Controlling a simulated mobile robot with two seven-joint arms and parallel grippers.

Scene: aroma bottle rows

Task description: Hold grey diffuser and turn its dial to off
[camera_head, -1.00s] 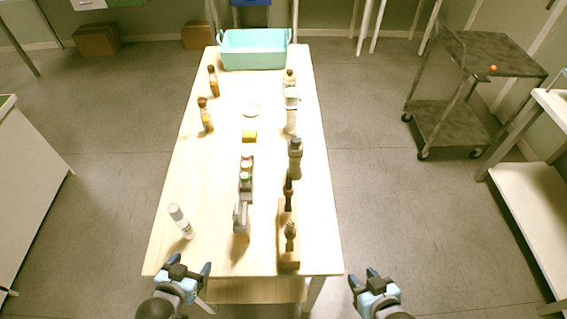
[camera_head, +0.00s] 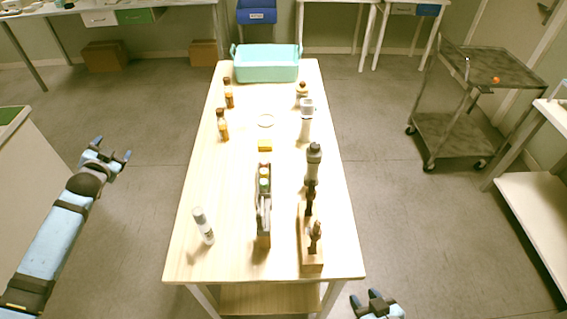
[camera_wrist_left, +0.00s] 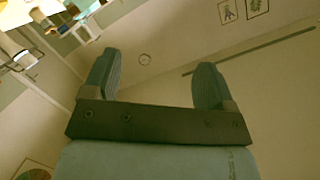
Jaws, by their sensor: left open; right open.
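A grey bottle-shaped object with a dark top (camera_head: 313,165) stands upright on the right side of the wooden table; it looks like the grey diffuser, but its dial cannot be made out. A paler cylinder with a grey top (camera_head: 306,122) stands behind it. My left gripper (camera_head: 112,149) is open and empty, out over the floor left of the table. In the left wrist view its fingers (camera_wrist_left: 155,65) are apart, with wall and ceiling beyond. My right gripper (camera_head: 374,297) is open below the table's front right corner, partly cut off by the frame edge.
The table (camera_head: 230,190) also holds a wooden block with dark items (camera_head: 311,255), a grey rack with coloured tops (camera_head: 263,220), a white tube (camera_head: 203,226), brown bottles (camera_head: 222,126), a yellow block (camera_head: 265,145) and a teal bin (camera_head: 267,66). A cart (camera_head: 455,135) stands right.

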